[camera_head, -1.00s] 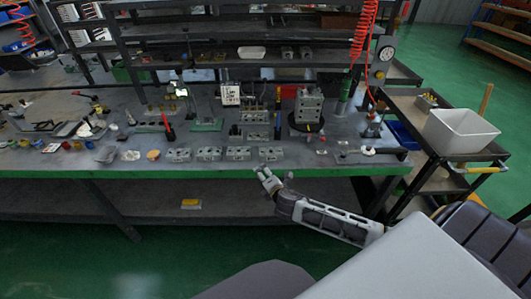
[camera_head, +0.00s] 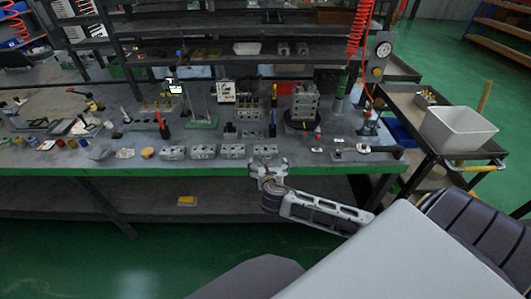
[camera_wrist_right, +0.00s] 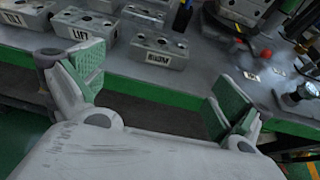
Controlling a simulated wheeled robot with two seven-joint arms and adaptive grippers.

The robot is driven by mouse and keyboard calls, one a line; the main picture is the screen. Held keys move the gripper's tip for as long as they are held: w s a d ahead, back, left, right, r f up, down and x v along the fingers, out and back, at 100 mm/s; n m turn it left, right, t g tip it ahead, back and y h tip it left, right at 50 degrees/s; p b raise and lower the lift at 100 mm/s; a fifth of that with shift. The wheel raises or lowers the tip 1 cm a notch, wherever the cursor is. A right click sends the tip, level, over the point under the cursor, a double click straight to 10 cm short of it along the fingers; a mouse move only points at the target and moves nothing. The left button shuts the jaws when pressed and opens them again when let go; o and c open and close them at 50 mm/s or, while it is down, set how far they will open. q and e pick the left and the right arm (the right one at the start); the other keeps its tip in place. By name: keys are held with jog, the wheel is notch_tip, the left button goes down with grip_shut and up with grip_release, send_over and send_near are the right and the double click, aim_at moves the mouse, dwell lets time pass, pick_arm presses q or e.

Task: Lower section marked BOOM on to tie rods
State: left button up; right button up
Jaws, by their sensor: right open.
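The grey section marked BOOM (camera_wrist_right: 160,50) lies flat on the bench near its front edge. In the head view it is the rightmost block (camera_head: 265,149) of the front row. My right gripper (camera_head: 268,164) is just in front of it, apart from it. In the right wrist view my right gripper (camera_wrist_right: 155,88) has its green-padded fingers spread wide, with nothing between them. Thin upright rods stand on a green base (camera_head: 203,122) further back; I cannot tell surely that these are the tie rods. My left gripper is not in view.
Section LIFT (camera_wrist_right: 84,24) and section TILT (camera_wrist_right: 25,14) lie left of BOOM. A tall block assembly (camera_head: 305,103) stands on a dark round base at the back right. A wrench-like tool (camera_head: 370,149) lies right. A white bin (camera_head: 457,130) is on the side cart.

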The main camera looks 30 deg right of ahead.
aim_at(266, 153)
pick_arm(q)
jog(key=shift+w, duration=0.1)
pick_arm(e)
jog(key=shift+n, duration=0.3)
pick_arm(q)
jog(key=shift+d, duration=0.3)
pick_arm(e)
jog(key=shift+w, duration=0.15)
jog(key=x, duration=0.7)
jog(key=shift+w+d+f+b, duration=0.3)
jog(key=shift+w, duration=0.25)
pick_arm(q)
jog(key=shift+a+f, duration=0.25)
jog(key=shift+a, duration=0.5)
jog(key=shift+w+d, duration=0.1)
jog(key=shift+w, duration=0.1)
